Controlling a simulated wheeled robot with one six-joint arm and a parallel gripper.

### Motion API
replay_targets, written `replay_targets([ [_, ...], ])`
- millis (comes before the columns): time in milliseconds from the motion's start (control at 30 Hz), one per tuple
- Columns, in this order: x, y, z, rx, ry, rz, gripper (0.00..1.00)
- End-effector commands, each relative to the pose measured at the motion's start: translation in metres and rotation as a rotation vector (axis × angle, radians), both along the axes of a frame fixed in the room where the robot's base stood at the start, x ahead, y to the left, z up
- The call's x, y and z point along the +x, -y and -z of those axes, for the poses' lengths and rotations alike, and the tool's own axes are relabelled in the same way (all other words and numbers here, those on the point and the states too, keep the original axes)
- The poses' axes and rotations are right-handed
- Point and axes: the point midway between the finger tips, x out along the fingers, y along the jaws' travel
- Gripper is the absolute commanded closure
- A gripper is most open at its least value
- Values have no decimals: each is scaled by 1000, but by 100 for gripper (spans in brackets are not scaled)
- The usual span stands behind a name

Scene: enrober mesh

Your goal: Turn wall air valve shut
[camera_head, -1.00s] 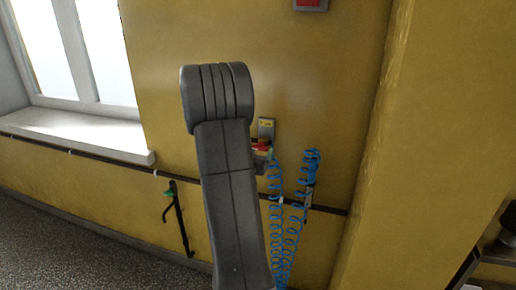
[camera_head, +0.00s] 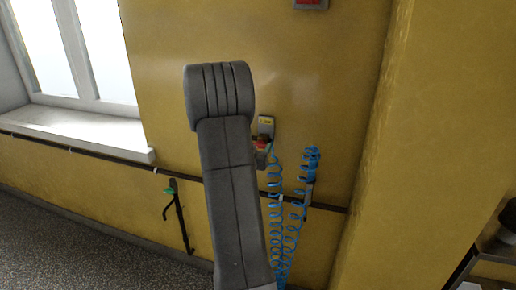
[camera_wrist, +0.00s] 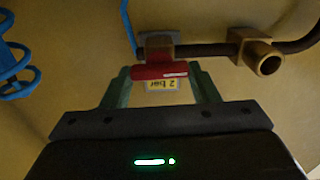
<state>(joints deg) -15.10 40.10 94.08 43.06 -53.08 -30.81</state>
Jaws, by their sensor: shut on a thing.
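The wall air valve has a red handle (camera_wrist: 150,72) below a brass-coloured body (camera_wrist: 158,42) on a dark pipe in the wrist view. The handle lies crosswise there, roughly parallel to the pipe. My gripper (camera_wrist: 163,74) has its two green fingers at either end of the handle and is shut on it. A yellow "2 bar" label (camera_wrist: 163,85) shows upside down between the fingers. In the head view the red handle (camera_head: 262,144) shows small at the right edge of my arm, which hides most of my gripper.
Blue coiled hoses (camera_head: 312,158) hang right of the valve. A brass fitting (camera_wrist: 262,54) sticks out beside it. A green-handled fitting (camera_head: 169,191) is on the wall at left. The window sill (camera_head: 75,135) is far left, and a yellow pillar (camera_head: 385,150) stands at right.

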Motion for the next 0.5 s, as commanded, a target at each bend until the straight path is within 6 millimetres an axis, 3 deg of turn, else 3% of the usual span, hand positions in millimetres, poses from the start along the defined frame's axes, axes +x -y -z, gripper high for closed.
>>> replay_targets([
  [500,0,-2,-1,-350,-115,0,68],
])
